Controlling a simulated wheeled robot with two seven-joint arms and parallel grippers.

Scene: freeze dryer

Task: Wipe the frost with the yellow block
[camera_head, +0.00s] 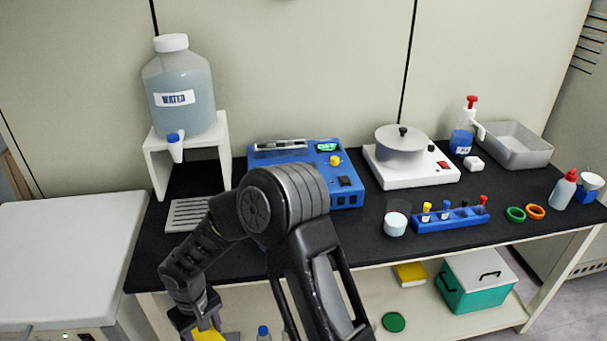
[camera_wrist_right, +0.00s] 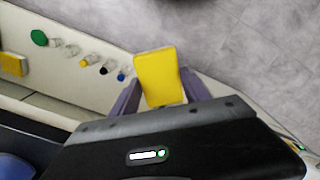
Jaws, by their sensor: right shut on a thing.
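My right gripper (camera_head: 202,318) is low in front of the table's left front corner in the head view. It is shut on a yellow block (camera_head: 208,335), which is partly cut off by the bottom edge. In the right wrist view the yellow block (camera_wrist_right: 160,77) stands out between the two purple-grey fingers of the right gripper (camera_wrist_right: 158,98), with grey floor behind it. A white chest-like unit (camera_head: 65,255) with a closed-looking top stands left of the gripper. I cannot make out any frost. My left gripper is not in view.
The black table (camera_head: 300,235) carries a water carboy (camera_head: 180,90) on a stand, a blue device (camera_head: 345,195), a white hotplate-like device (camera_head: 415,172) and a blue tube rack (camera_head: 450,220). The lower shelf holds another yellow item (camera_head: 410,275), a green-and-white box (camera_head: 478,290) and small bottles.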

